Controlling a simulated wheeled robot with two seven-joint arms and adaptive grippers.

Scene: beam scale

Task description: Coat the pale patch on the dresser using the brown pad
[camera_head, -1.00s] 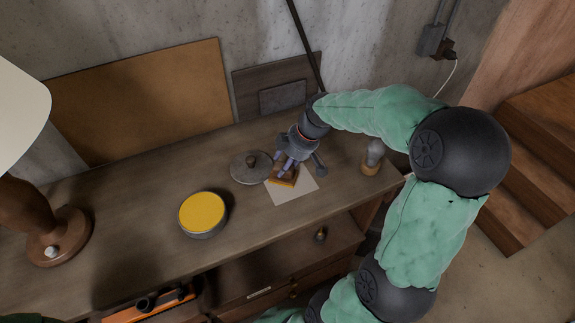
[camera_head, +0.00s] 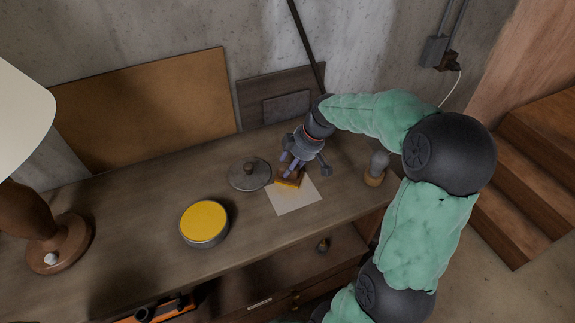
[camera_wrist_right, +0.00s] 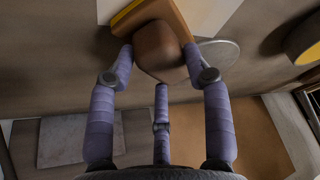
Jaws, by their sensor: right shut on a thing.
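The pale patch (camera_head: 292,201) is a light square on the dresser top (camera_head: 150,215). The brown pad (camera_head: 288,182) is a block with a rounded brown grip and a yellow lower layer. It sits at the patch's back edge, covering part of it; a faint yellowish tint shows on the patch near it. In the right wrist view the pad's grip (camera_wrist_right: 159,50) is between my fingers, and the patch (camera_wrist_right: 210,12) shows beyond. My right gripper (camera_head: 291,168) is shut on the pad. Whether the pad presses the surface is hard to tell. My left gripper is out of view.
A round tin with yellow contents (camera_head: 204,222) stands left of the patch. A grey knobbed lid (camera_head: 249,174) lies close beside the pad. A small wooden-based item (camera_head: 375,170) stands at right, a lamp (camera_head: 55,240) at left. Boards (camera_head: 150,105) lean on the wall.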

